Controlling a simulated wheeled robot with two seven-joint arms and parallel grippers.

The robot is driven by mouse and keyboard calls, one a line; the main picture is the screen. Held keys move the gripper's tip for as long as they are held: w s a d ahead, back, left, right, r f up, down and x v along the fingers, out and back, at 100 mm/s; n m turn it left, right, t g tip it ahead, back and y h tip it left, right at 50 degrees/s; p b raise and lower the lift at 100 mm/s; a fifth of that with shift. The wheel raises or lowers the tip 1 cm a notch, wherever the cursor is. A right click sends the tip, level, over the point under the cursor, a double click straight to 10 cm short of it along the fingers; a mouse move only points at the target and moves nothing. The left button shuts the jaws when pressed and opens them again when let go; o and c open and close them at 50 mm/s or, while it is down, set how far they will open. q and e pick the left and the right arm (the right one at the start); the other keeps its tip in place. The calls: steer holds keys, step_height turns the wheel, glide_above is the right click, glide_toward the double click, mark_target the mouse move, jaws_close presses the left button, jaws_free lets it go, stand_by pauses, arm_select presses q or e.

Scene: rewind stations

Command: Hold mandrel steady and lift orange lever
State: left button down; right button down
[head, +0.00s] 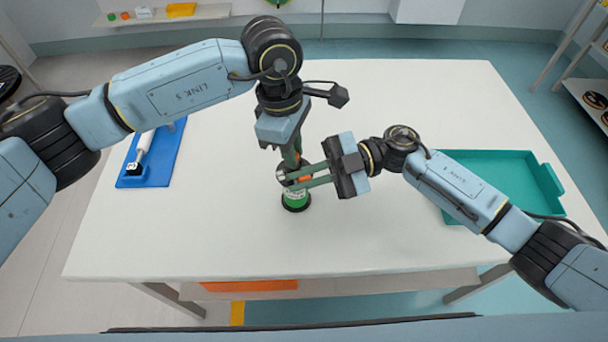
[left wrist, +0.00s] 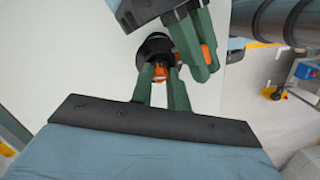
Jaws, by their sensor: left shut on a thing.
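The mandrel (head: 295,197) stands upright on the white table, with a green and white body and a black base. My left gripper (head: 293,166) points down from above and is shut on the mandrel's upper part; in the left wrist view its fingertips (left wrist: 161,82) close around it, with orange between them. My right gripper (head: 284,179) reaches in from the right, its two fingers apart and their tips in front of the mandrel's top. Orange (head: 305,178) shows between the right fingers; I cannot tell whether it is the lever or finger pads. The fingers hide much of the mandrel's top.
A blue tray (head: 160,178) with a white-handled tool lies at the table's left. A teal tray (head: 520,172) lies at the right. An orange item (head: 250,285) shows below the front edge. The white table (head: 200,240) is clear around the mandrel.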

arm_select(q)
steer(key=shift+s+a+f, duration=0.1)
steer(key=shift+s+f, duration=0.05)
steer(key=shift+f, duration=0.15)
arm_select(e)
steer(key=shift+w+a+r+m, duration=0.1)
steer(key=shift+w+m, duration=0.1)
steer(key=shift+m, duration=0.45)
steer(key=shift+w+m, duration=0.2)
steer(key=shift+m, duration=0.45)
steer(key=c, duration=1.5)
jaws_free()
steer(key=shift+c, duration=0.2)
